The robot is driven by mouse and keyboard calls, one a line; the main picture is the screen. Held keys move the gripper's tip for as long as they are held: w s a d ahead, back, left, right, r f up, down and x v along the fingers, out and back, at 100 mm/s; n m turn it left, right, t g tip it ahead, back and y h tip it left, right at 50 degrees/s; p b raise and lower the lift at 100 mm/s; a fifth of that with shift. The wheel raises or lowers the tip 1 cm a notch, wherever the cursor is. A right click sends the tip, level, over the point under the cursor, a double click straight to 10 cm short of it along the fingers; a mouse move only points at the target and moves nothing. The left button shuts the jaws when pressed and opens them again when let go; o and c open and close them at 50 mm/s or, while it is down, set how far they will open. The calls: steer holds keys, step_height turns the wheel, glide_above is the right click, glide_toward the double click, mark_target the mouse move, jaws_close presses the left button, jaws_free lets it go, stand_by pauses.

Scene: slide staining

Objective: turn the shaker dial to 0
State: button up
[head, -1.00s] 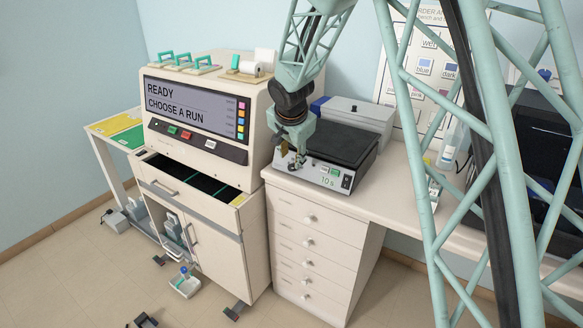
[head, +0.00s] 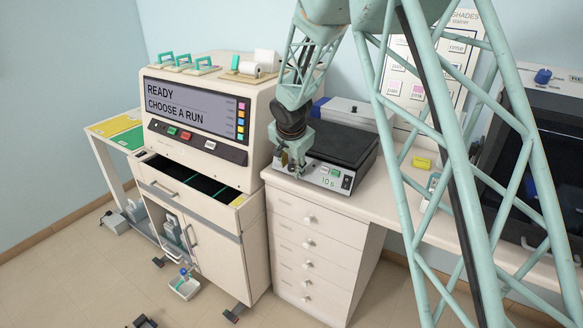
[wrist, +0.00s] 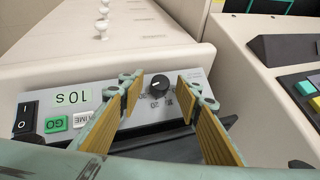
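The shaker (head: 345,146) stands on the counter, a dark flat platform over a pale front panel. In the wrist view its panel (wrist: 72,84) appears upside down, with a "10s" label, a green GO button (wrist: 56,124), a TIME button (wrist: 84,118) and a black rocker switch (wrist: 26,117). The round black dial (wrist: 159,84) shows between my two fingers; a "20" is printed beside it, other markings are partly hidden. My gripper (wrist: 160,88) is open and empty, one finger on each side of the dial, with visible gaps. In the head view my gripper (head: 289,166) hides the dial.
A stainer (head: 207,110) reading "READY CHOOSE A RUN" stands close left of the shaker, its drawer (head: 188,181) pulled out. A drawer cabinet (head: 312,235) is below the counter. A yellow item (head: 422,162) lies right of the shaker.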

steer(key=shift+c, duration=0.2)
steer(key=c, duration=0.8)
